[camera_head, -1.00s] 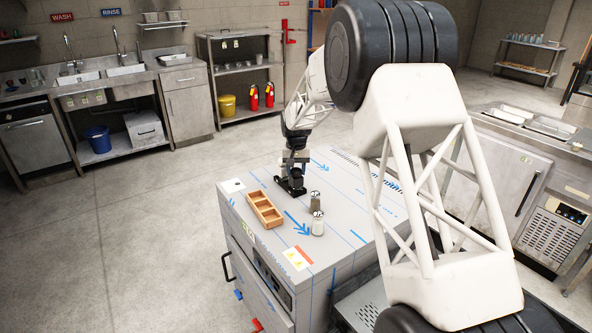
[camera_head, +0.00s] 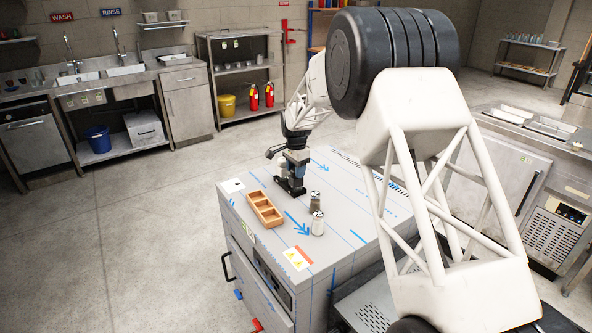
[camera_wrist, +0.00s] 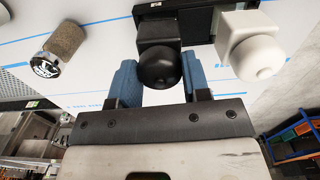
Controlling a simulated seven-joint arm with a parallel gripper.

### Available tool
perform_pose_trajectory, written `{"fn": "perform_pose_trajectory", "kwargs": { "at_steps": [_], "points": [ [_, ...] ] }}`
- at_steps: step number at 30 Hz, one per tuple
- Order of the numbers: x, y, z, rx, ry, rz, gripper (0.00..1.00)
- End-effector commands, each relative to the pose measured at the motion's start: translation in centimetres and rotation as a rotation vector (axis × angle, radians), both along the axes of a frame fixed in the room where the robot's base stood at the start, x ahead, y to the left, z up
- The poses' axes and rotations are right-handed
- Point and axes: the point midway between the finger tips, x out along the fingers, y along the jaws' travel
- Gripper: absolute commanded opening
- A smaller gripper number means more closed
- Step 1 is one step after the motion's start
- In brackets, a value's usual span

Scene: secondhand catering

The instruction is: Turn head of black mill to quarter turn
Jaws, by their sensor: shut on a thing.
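The black mill (camera_wrist: 158,66) shows in the wrist view with its rounded head toward the camera and a squarer part beyond it. My gripper (camera_wrist: 160,82) has its two blue fingers on either side of the head and is shut on it. A white mill (camera_wrist: 252,52) of similar form is just right of it. Both are by a dark stand (camera_wrist: 199,22). In the head view my gripper (camera_head: 293,172) points down at the far left part of the worktop, over the dark stand (camera_head: 291,189); the mills cannot be made out clearly there.
A wooden compartment tray (camera_head: 265,210) lies left of two metal-topped shakers, one dark-filled (camera_head: 315,201) and one white-filled (camera_head: 318,224), on the blue-marked worktop (camera_head: 350,225). The dark-filled shaker also shows in the wrist view (camera_wrist: 62,46). Bare worktop lies right of the shakers.

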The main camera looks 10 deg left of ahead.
Motion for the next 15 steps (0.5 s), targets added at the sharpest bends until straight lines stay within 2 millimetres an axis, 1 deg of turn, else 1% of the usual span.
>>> {"fn": "perform_pose_trajectory", "kwargs": {
  "at_steps": [6,15],
  "points": [
    [-0.01,-0.01,0.0,0.0,0.0,-0.143,0.2],
    [-0.01,-0.01,0.03,0.0,0.0,-0.231,0.2]
  ]
}}
